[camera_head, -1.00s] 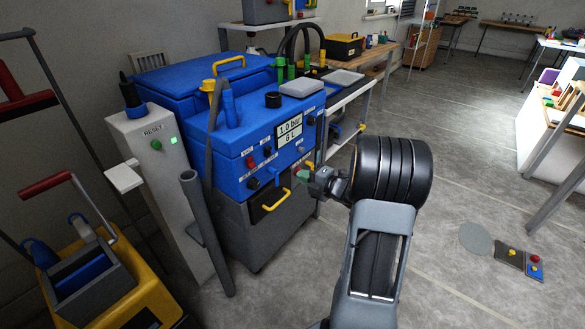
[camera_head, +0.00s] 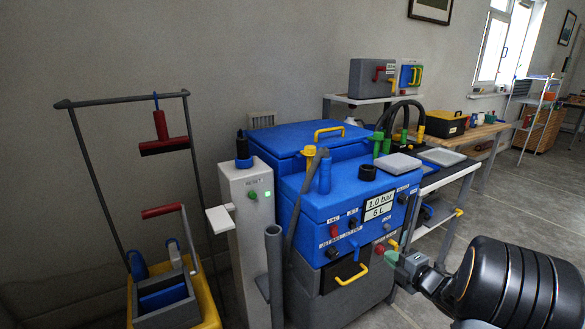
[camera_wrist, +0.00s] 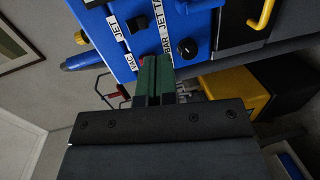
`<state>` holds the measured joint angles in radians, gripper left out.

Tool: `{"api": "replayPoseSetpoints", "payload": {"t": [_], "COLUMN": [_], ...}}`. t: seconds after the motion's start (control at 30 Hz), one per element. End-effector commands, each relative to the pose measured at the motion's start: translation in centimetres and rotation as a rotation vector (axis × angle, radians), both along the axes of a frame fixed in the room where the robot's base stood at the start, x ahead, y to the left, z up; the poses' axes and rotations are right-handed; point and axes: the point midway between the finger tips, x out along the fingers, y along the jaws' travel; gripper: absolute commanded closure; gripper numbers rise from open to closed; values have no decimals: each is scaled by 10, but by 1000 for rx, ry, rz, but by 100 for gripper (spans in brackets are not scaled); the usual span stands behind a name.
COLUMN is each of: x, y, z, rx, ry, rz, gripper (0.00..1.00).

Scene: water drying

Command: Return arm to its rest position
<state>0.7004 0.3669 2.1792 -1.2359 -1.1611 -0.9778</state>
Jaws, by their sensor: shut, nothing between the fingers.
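My gripper (camera_head: 399,262) is at the lower right of the head view, at the end of my black, ribbed arm. Its green fingers also show in the wrist view (camera_wrist: 154,78), pressed together with nothing between them. The blue machine (camera_head: 335,203) with labelled knobs and a display stands just behind and left of the gripper in the head view. In the wrist view the machine's panel (camera_wrist: 122,48) fills the top, beyond the fingertips. I cannot tell the exact gap between fingers and panel.
A grey pillar (camera_head: 235,217) with a lit green button stands left of the machine. A yellow mop cart (camera_head: 206,302) is at the lower left, below a grey rack holding a red-handled squeegee (camera_head: 162,135). A wooden bench (camera_head: 482,137) is behind. Floor at right is open.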

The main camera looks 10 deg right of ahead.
Motion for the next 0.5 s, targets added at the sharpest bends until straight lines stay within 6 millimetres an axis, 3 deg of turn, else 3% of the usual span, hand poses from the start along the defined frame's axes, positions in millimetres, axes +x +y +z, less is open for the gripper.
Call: {"api": "replayPoseSetpoints", "payload": {"t": [0.03,0.17,0.27,0.4,0.5], "x": [5,16,9,-23,-57], "y": [4,9,18,41,66], "z": [28,92,144,202,231], "rx": [3,77,204,447,632], "ry": [24,140,247,412,545], "rz": [-45,-266,-481,-764,-931], "gripper": [100,100,100,100,100]}}
